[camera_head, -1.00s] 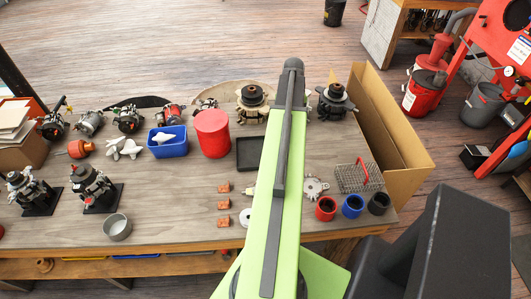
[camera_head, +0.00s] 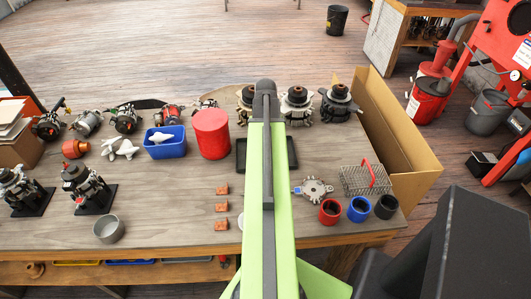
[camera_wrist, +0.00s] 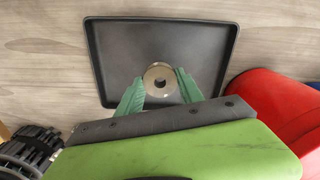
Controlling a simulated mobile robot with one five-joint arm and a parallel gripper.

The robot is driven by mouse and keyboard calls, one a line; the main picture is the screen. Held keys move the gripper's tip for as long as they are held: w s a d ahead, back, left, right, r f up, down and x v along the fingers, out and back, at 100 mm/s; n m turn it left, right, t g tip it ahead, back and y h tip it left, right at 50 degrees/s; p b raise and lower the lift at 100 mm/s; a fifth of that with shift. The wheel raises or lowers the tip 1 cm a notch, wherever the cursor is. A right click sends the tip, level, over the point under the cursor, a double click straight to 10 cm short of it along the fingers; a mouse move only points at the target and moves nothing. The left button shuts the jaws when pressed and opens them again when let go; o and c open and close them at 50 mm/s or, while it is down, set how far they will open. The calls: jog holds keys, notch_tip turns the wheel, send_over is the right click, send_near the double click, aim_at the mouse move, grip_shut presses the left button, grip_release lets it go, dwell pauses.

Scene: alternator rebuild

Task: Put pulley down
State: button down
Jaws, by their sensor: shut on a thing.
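The pulley (camera_wrist: 152,75), a small metal ring with a hole in its middle, shows in the wrist view between the green fingertips of my gripper (camera_wrist: 160,86). My gripper is shut on it. Pulley and fingertips are over the black tray (camera_wrist: 115,50), inside its outline. I cannot tell whether the pulley touches the tray floor. In the head view the tray (camera_head: 292,152) shows on both sides of my arm, which hides its middle, the pulley and the fingertips.
A red canister (camera_head: 211,134) and a blue bin (camera_head: 166,142) with white parts stand left of the tray. Alternator parts (camera_head: 298,102) stand behind it. A wire basket (camera_head: 362,180) and red, blue and black cups (camera_head: 358,209) are on the right. Orange blocks (camera_head: 221,207) lie front left.

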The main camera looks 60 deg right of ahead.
notch_tip(320, 180, down, 4)
jog(key=b, duration=0.4)
jog(key=shift+f, duration=0.2)
jog(key=shift+r, duration=0.25)
jog(key=shift+f, duration=0.25)
jog(key=c, duration=0.8)
grip_release()
jog(key=shift+r, duration=0.1)
jog(key=shift+o, duration=0.2)
notch_tip(320, 180, up, 12)
jog(key=p, duration=1.2)
jog(key=shift+r, duration=0.15)
